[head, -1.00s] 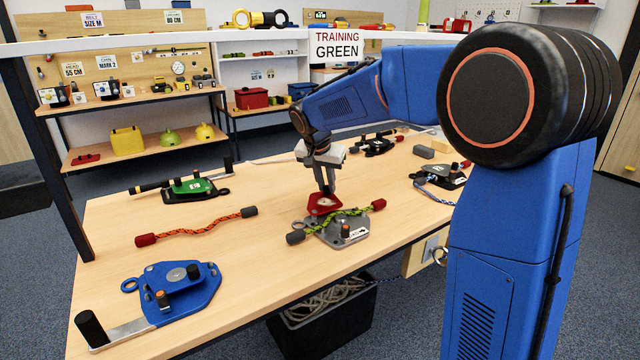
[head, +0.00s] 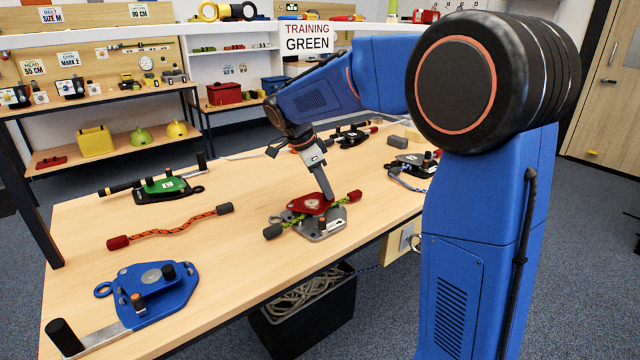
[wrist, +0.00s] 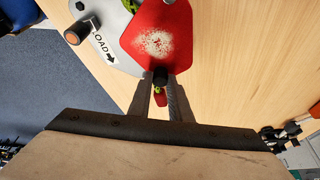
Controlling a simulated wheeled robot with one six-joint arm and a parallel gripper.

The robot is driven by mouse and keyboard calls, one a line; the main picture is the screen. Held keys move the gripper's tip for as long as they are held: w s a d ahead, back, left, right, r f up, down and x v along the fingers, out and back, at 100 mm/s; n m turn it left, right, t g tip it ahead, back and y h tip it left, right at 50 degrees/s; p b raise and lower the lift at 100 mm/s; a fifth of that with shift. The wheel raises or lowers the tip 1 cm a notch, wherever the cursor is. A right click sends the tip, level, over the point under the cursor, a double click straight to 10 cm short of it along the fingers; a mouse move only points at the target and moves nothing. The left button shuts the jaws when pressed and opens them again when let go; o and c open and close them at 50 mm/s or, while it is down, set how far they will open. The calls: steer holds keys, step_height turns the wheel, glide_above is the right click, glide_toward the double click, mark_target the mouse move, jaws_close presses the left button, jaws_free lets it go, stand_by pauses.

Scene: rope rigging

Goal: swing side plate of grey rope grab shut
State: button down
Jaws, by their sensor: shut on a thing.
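The grey rope grab (head: 336,226) lies on the bench with its red side plate (head: 306,203) across its body. A green-and-black rope with red and grey ends (head: 341,203) runs through it and passes partly hidden under the plate. The red plate also shows in the wrist view (wrist: 160,38), beside the grey body marked "LOAD" (wrist: 106,45). My gripper (head: 327,197) points down at the plate's edge. Its fingers (wrist: 162,88) are shut on a small dark knob (wrist: 160,76) at the plate's tip. Whether the plate lies fully flush cannot be told.
A blue rope grab (head: 150,295) lies at the front left, a green one (head: 165,186) at the back left. An orange rope (head: 172,231) lies between them. Black devices (head: 412,166) stand to the right. A dark bin of rope (head: 303,315) is below the bench edge.

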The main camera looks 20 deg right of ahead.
steer(key=s+m+g, duration=0.1)
steer(key=s+m, duration=0.1)
steer(key=shift+s+a+m, duration=0.1)
steer(key=shift+m, duration=0.2)
steer(key=shift+s+a+m+g+y, duration=0.15)
steer(key=shift+s+a+m+g, duration=0.05)
steer(key=shift+s+m, duration=0.4)
steer(key=shift+s+a+m+g+y, duration=0.2)
steer(key=shift+s+m, duration=0.25)
steer(key=shift+m, duration=0.25)
steer(key=c, duration=1.6)
jaws_free()
steer(key=v, duration=1.7)
steer(key=shift+w+a+r, duration=0.1)
steer(key=shift+a+r, duration=0.05)
